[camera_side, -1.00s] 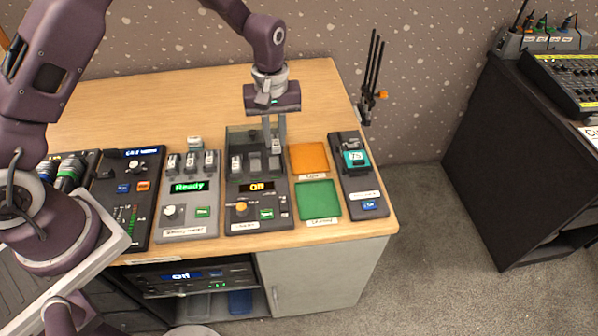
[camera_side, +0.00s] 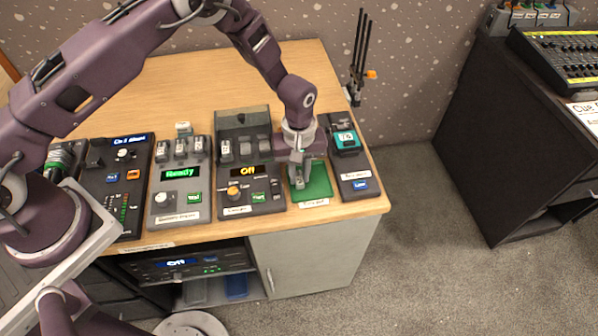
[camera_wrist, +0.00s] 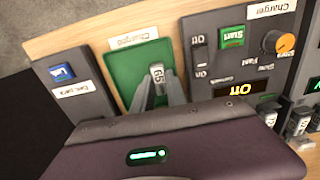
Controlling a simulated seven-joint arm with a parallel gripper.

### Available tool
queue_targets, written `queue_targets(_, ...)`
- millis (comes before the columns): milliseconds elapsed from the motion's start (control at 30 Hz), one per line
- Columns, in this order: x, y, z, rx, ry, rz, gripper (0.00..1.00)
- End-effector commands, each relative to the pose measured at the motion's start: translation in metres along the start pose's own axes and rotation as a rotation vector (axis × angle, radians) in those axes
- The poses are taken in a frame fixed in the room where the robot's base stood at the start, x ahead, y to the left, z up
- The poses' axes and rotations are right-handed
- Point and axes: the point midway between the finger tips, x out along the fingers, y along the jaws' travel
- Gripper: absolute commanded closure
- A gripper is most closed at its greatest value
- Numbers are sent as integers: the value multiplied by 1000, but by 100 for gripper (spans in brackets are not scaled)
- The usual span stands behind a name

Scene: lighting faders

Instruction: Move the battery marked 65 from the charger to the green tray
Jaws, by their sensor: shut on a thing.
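The battery marked 65 (camera_wrist: 157,76) is a small white-and-grey block, upright between my fingertips in the wrist view. My gripper (camera_wrist: 158,92) is shut on it, and it is over the green tray (camera_wrist: 121,72). In the side view my gripper (camera_side: 299,180) is low over the green tray (camera_side: 318,187); I cannot tell whether the battery touches the tray floor. The charger (camera_side: 236,200) stands just left of the tray, its display reading Off, with another battery (camera_side: 226,151) in its bays.
A device with a teal block (camera_side: 346,140) stands right of the tray. The battery tester (camera_side: 181,190), reading Ready, stands left of the charger. Dark antenna rods (camera_side: 361,60) rise at the back right edge.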

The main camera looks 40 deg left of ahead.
Motion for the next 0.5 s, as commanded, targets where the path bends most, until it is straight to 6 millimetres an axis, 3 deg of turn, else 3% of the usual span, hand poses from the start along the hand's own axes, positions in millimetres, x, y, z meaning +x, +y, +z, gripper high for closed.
queue_targets(167,3,0,0,0,0,-1,100)
queue_targets(200,3,0,0,0,0,0,75)
queue_targets(267,2,0,0,0,0,0,63)
queue_targets(500,2,-2,0,0,-1,-4,61)
